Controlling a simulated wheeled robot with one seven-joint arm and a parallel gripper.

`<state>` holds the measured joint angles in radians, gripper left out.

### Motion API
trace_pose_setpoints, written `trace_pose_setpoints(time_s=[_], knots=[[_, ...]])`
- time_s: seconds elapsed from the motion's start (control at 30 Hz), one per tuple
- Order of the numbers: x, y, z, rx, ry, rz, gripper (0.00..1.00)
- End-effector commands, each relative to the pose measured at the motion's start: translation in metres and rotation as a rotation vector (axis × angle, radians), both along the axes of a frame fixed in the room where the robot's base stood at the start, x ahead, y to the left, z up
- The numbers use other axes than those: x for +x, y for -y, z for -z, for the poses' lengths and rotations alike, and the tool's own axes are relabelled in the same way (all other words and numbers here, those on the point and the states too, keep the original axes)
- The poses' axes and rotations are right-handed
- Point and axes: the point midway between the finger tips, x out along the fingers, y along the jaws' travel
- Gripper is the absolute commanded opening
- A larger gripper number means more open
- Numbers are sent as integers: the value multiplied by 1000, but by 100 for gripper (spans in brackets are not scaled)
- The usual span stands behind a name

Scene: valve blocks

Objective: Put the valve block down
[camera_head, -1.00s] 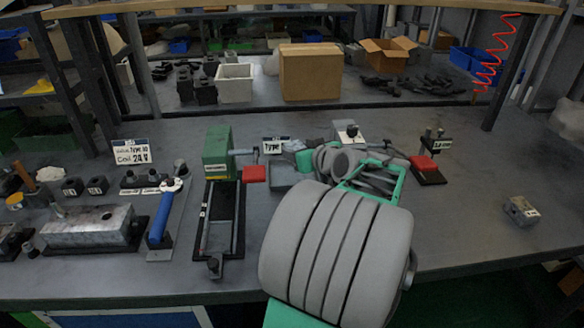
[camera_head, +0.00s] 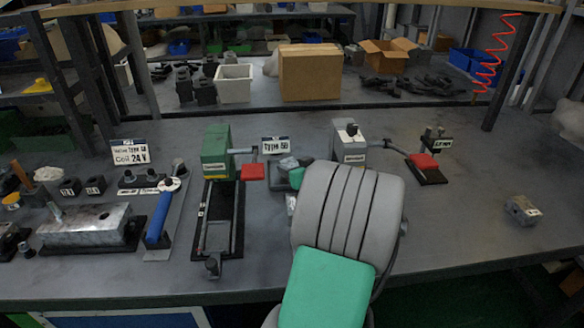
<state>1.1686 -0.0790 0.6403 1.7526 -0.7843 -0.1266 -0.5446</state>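A small metallic valve block (camera_head: 521,210) with a white label lies alone on the right of the bench. My grey and green arm fills the lower middle of the view and hides most of my gripper. A small teal part (camera_head: 297,178) shows at the arm's left edge, beside a pale grey piece (camera_head: 288,163) in front of the "Type" sign (camera_head: 276,146). I cannot tell whether that piece is a held block. The fingers cannot be made out.
A green press-like fixture (camera_head: 216,150) with a red pad and black rail stands left of my arm. A grey fixture (camera_head: 349,143) with a red pad stands behind it. A large metal block (camera_head: 90,225) and a blue-handled tool (camera_head: 160,218) lie left. The bench right of my arm is mostly clear.

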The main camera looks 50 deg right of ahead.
Motion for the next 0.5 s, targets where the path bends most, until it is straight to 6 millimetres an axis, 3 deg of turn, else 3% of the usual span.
trace_pose_setpoints(time_s=[0.27,0.5], knots=[[0,0,0,0,-1,0,67],[0,0,-1,0,-1,0,67]])
